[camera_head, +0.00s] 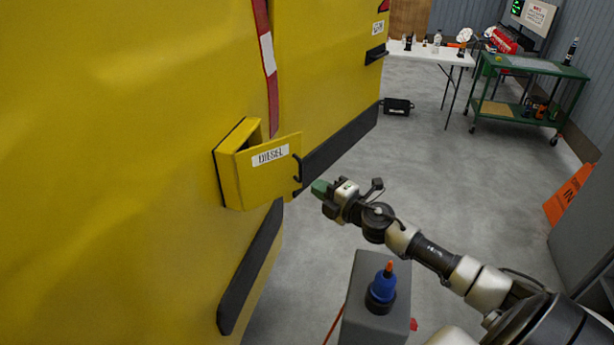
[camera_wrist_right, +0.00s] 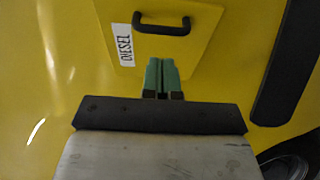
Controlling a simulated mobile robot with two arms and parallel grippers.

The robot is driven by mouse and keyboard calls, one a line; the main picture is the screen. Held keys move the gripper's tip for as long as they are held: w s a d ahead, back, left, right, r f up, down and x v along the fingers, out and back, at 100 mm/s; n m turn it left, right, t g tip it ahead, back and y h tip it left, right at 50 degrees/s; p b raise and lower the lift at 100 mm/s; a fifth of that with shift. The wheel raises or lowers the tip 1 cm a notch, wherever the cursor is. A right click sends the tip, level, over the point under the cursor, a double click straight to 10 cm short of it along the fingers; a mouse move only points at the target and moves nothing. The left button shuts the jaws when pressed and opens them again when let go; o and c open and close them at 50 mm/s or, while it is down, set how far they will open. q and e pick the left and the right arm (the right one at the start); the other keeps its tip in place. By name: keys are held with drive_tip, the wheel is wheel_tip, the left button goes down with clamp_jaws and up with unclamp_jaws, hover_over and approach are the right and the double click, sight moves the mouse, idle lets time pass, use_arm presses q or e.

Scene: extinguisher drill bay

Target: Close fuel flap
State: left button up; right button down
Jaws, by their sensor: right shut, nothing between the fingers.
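The yellow fuel flap (camera_head: 268,173) with a "DIESEL" label and a black handle (camera_head: 298,168) stands partly open on the side of the yellow vehicle. Its box-like recess (camera_head: 238,140) shows behind it. My right gripper (camera_head: 319,187) is just to the right of the handle, with its green fingers shut and empty. In the right wrist view the shut fingers (camera_wrist_right: 161,72) point at the flap (camera_wrist_right: 180,50), below the handle (camera_wrist_right: 161,27). I cannot tell whether they touch the flap. My left gripper is not in view.
The yellow vehicle (camera_head: 110,150) fills the left, with black trim strips (camera_head: 250,265) along it. A grey box with a blue and orange top (camera_head: 383,287) is in front. A white table (camera_head: 440,54), green cart (camera_head: 530,66) and orange sign (camera_head: 568,195) stand farther off.

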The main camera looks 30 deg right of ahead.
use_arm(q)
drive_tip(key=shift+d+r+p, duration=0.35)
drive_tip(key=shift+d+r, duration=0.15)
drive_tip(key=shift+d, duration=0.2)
use_arm(e)
drive_tip(key=x, duration=0.5)
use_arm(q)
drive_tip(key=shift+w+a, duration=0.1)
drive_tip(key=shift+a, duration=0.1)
